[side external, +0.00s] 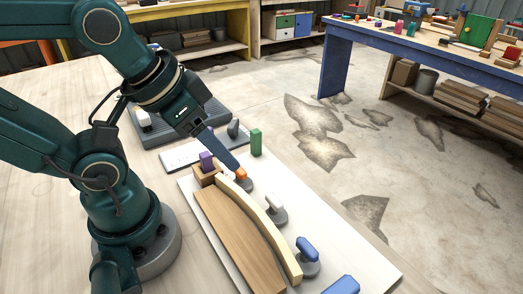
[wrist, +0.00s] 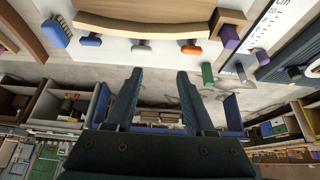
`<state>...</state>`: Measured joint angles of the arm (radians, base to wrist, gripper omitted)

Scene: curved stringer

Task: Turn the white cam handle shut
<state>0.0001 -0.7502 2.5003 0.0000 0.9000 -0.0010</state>
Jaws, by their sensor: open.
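The white cam handle (side external: 275,203) sits on a grey round base beside the outer edge of the pale curved strip (side external: 272,232), between an orange handle (side external: 241,174) and a blue handle (side external: 307,248). In the wrist view the white handle (wrist: 141,49) lies beyond the fingertips, slightly left of the middle, close to the curved strip (wrist: 140,30). My gripper (side external: 236,166) is above the board by the orange handle, apart from the white one. In the wrist view my gripper (wrist: 158,74) is open with nothing between its fingers.
A brown board (side external: 237,235) lies inside the curve. A purple peg (side external: 206,160) in a wooden block, a green block (side external: 256,142) and a dark tray (side external: 160,128) are at the far end. Bare table lies left of the board.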

